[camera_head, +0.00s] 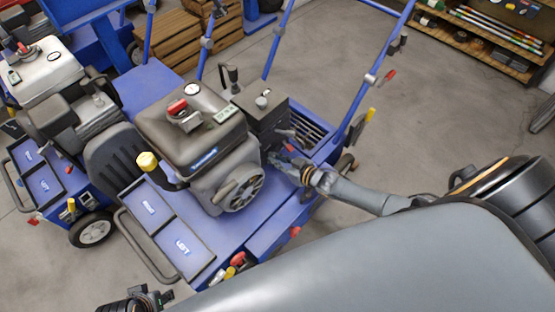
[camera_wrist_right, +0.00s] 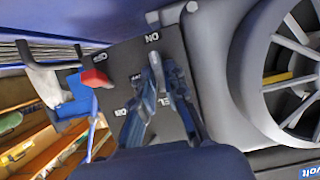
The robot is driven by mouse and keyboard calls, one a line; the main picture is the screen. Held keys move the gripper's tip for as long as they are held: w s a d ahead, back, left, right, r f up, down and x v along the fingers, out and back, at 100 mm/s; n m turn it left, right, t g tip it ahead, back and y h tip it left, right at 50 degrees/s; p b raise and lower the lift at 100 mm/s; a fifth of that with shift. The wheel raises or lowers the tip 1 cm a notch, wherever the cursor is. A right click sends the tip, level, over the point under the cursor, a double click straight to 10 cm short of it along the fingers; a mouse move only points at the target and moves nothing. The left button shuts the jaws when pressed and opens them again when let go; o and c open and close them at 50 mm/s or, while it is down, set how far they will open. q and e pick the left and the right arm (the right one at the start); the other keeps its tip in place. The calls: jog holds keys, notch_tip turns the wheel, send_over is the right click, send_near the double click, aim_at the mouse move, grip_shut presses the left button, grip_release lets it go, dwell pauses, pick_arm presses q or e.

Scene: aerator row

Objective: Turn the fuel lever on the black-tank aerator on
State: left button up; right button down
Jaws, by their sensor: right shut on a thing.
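The black-tank aerator (camera_head: 190,115) stands in the middle of the head view, with a dark tank over a grey engine on a blue deck. My right gripper (camera_head: 283,162) reaches in from the right to the engine's side. In the right wrist view the right gripper (camera_wrist_right: 157,70) has its fingertips close together over a dark control panel (camera_wrist_right: 125,60) with ON, OFF and partly covered lettering. It is shut on the fuel lever, which the fingers mostly hide, by the ON lettering. My left gripper (camera_head: 140,300) shows only partly at the bottom left; its opening is unclear.
A red knob (camera_wrist_right: 95,78) sits by the panel's edge near OFF. The recoil starter (camera_head: 240,190) is close beside the gripper. A white-tank aerator (camera_head: 45,70) stands left. Blue handlebars (camera_head: 345,125) rise behind. Wooden shelves (camera_head: 490,40) are at upper right; the floor before them is clear.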

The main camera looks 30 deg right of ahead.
jog(key=c, duration=1.4)
grip_release()
jog(key=v, duration=1.2)
jog(key=shift+a+f, duration=0.1)
